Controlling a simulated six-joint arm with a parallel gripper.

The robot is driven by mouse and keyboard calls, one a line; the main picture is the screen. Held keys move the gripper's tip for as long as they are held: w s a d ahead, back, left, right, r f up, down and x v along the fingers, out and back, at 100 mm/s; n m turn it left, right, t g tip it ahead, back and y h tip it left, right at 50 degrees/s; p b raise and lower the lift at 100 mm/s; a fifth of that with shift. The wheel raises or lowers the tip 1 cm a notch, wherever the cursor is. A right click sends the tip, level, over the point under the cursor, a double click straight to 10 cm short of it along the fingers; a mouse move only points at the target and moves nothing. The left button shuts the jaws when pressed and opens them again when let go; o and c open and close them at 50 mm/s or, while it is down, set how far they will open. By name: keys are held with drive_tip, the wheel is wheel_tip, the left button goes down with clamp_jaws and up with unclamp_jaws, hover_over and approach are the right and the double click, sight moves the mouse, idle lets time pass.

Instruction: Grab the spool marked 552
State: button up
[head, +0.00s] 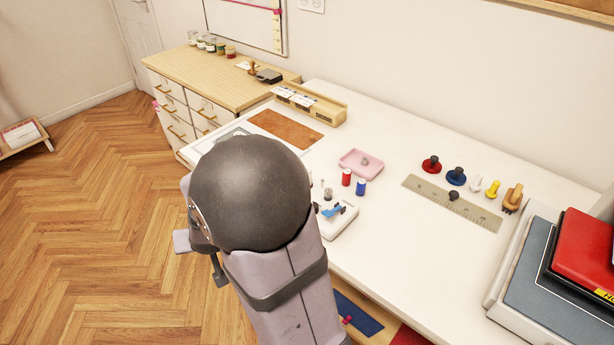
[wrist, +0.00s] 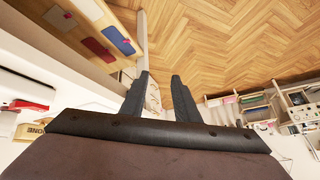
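Two small upright spools stand on the white table (head: 420,240), a red spool (head: 346,178) and a blue spool (head: 361,187). No number can be read on either, so I cannot tell which is marked 552. My arm stands just left of them in the head view. My gripper (wrist: 160,75) shows in the wrist view with its two dark fingers apart and nothing between them. It points over the wooden floor, away from the spools. In the head view its fingers are mostly hidden by my arm.
A pink tray (head: 348,163) is behind the spools, and a white device with a blue part (head: 335,221) is in front. A ruler (head: 420,190), several coloured knobbed pieces (head: 456,177) and a large grey-topped machine (head: 520,270) are to the right. A wooden rack (head: 325,112) stands behind.

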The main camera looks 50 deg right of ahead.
drive_tip(key=s+d+r+m+g+h, duration=0.1)
drive_tip(key=s+d+m+h, duration=0.1)
drive_tip(key=d, duration=0.6)
drive_tip(key=s+d+r+m+g+h, duration=0.1)
drive_tip(key=s+d+m+h, duration=0.1)
drive_tip(key=d+h, duration=0.3)
drive_tip(key=s+d+r+m+g+h, duration=0.1)
drive_tip(key=s+d+r+m+h, duration=0.1)
drive_tip(key=d, duration=0.8)
drive_tip(key=shift+d+r+m+h+p, duration=0.1)
drive_tip(key=shift+d+m+h+p, duration=0.25)
drive_tip(key=shift+m+h, duration=0.6)
drive_tip(key=shift+s+d+r+m+g, duration=0.15)
drive_tip(key=shift+s+d+m+g, duration=0.25)
drive_tip(key=shift+g, duration=0.1)
drive_tip(key=shift+r+p+x, duration=0.1)
drive_tip(key=shift+p+x, duration=0.35)
drive_tip(key=shift+x, duration=1.35)
drive_tip(key=shift+r+p+x, duration=0.15)
drive_tip(key=shift+p+x, duration=0.3)
drive_tip(key=shift+x, duration=1.4)
drive_tip(key=shift+d, duration=0.1)
drive_tip(key=shift+c, duration=0.4)
clamp_jaws()
